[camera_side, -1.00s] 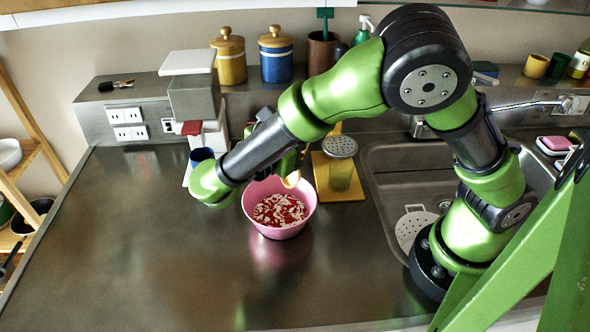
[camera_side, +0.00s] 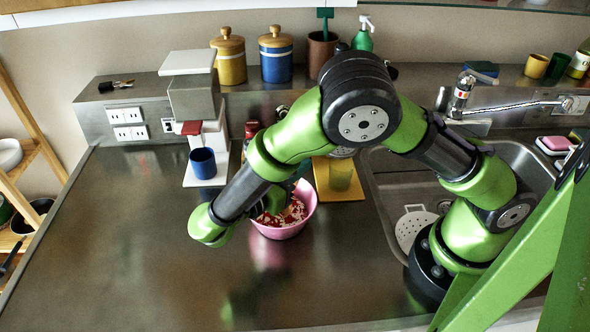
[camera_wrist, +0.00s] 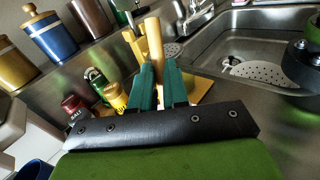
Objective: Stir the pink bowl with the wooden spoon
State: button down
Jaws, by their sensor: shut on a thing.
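The pink bowl (camera_side: 308,200), with red and white bits in it, stands on the steel counter in the side view. My arm hides its left and back parts. My gripper (camera_wrist: 160,68) has teal fingers, shut on the wooden spoon (camera_wrist: 154,40), whose pale round handle rises between them in the wrist view. In the side view the gripper end is low at the bowl. The spoon's lower end is hidden, so I cannot tell whether it touches the contents.
A white machine with a blue cup (camera_side: 203,163) stands at the back left. A red-capped bottle (camera_side: 251,130) is behind my arm. The counter's left and front are clear.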

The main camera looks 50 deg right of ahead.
jog(key=shift+w+a+f, duration=0.2)
jog(key=shift+w+a, duration=0.45)
jog(key=shift+w, duration=0.1)
jog(key=shift+s+a, duration=0.15)
jog(key=shift+a, duration=0.05)
jog(key=shift+s+d, duration=0.6)
jog(key=shift+d, duration=0.15)
dwell(0.4)
